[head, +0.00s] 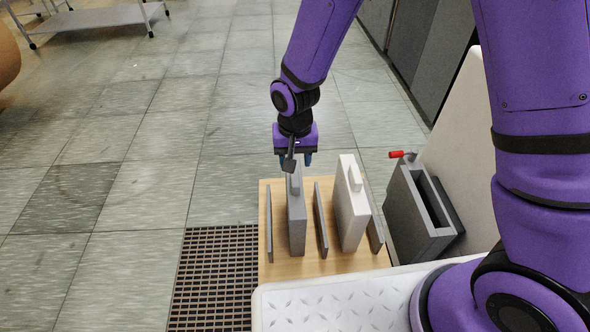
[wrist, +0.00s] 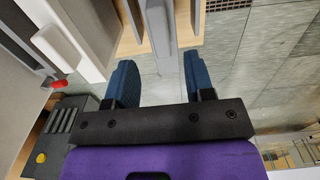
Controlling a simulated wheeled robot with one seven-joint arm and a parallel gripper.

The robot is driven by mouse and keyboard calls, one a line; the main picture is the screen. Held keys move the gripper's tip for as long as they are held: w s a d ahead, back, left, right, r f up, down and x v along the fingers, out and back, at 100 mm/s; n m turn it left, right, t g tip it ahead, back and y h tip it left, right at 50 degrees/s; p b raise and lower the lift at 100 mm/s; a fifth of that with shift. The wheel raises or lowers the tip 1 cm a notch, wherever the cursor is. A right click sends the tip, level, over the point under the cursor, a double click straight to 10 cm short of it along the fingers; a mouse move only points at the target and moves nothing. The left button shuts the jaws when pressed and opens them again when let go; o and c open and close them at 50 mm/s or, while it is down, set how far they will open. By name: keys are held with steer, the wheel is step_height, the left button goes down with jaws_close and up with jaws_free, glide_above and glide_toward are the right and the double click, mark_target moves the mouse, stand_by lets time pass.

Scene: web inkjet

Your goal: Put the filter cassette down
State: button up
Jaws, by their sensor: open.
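A grey filter cassette (head: 297,222) stands upright between two thin grey dividers on a wooden rack (head: 285,266). A white cassette (head: 350,215) stands upright to its right, in the neighbouring space; it also shows at the left of the wrist view (wrist: 72,48). My gripper (head: 296,161) is over the top of the grey cassette, pointing down. In the wrist view its blue fingers (wrist: 159,62) are apart, one on each side of the grey cassette's handle (wrist: 160,35), with a visible gap on both sides. The gripper holds nothing.
A dark grey open-topped housing (head: 418,212) with a red-tipped lever (head: 397,154) stands right of the rack, beside a pale panel. A white tread-plate surface (head: 340,300) lies in front. A floor grate (head: 215,275) is at left.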

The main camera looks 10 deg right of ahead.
steer(key=s+d+r+t, duration=0.1)
steer(key=s+d+r, duration=0.1)
steer(key=d+r, duration=0.75)
steer(key=s+d+r+t, duration=0.2)
steer(key=d+r, duration=0.3)
steer(key=r, duration=0.9)
steer(key=s+d+r+t, duration=0.1)
steer(key=s+d+r, duration=0.3)
steer(key=s, duration=0.3)
steer(key=s+d+r+t, duration=0.1)
steer(key=s+d+r, duration=0.4)
steer(key=s+d, duration=0.1)
steer(key=shift+s+r, duration=0.25)
steer(key=shift+s, duration=0.55)
